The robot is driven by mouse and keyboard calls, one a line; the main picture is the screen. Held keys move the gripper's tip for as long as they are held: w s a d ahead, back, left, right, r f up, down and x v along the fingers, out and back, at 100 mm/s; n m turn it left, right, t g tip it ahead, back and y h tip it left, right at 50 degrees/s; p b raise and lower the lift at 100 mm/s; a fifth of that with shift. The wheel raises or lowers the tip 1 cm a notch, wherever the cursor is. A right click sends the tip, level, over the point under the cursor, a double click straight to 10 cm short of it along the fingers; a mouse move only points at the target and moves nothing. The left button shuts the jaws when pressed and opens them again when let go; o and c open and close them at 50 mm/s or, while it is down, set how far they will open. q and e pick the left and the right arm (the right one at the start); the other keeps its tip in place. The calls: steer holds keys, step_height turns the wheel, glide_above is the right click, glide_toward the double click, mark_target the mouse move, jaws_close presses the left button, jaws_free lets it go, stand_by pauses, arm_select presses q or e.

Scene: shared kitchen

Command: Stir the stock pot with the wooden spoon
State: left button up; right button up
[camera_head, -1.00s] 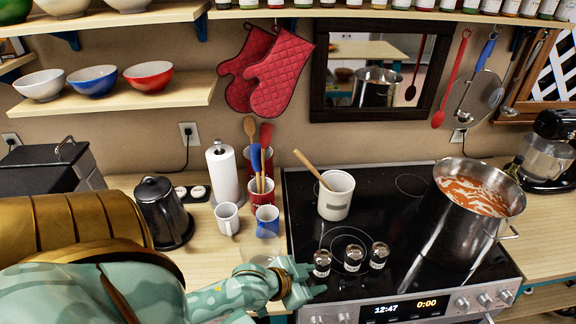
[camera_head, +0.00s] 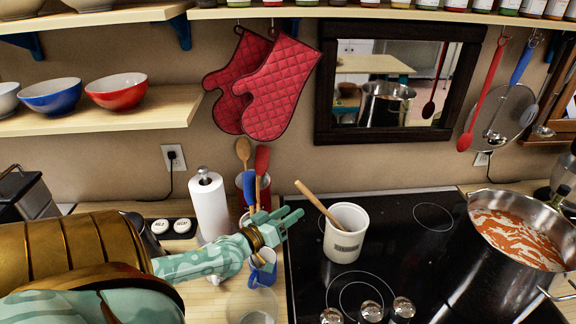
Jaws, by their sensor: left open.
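The stock pot (camera_head: 498,262) is a large steel pot of orange-red soup on the right of the black cooktop. A wooden spoon (camera_head: 318,206) leans out of a white crock (camera_head: 346,240) on the cooktop, its handle pointing up and left; its lower end is hidden inside. My left gripper (camera_head: 292,218) is open and empty, left of the crock and apart from the spoon in the picture. Its fingers point right. My right gripper is not in view.
Several small jars (camera_head: 371,311) stand at the cooktop's front. Behind my left gripper are a paper towel roll (camera_head: 209,204) and a holder with utensils (camera_head: 262,160). A blue mug (camera_head: 264,270) stands just below my wrist. The cooktop between crock and pot is clear.

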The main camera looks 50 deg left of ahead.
arm_select(q)
steer(key=w+b, duration=0.2)
steer(key=w, duration=0.9)
steer(key=shift+w+d+f, duration=0.2)
steer(key=shift+w+f, duration=0.1)
steer(key=shift+f, duration=0.05)
steer(key=shift+d, duration=0.1)
steer(key=shift+c, duration=0.9)
jaws_close()
steer(key=shift+r+p, duration=1.45)
steer(key=shift+r, duration=0.1)
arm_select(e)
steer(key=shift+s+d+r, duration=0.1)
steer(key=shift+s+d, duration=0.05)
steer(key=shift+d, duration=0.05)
arm_select(q)
steer(key=shift+r, duration=0.1)
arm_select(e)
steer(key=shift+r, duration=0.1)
arm_select(q)
step_height(320, 180, up, 14)
steer(key=p, duration=1.4)
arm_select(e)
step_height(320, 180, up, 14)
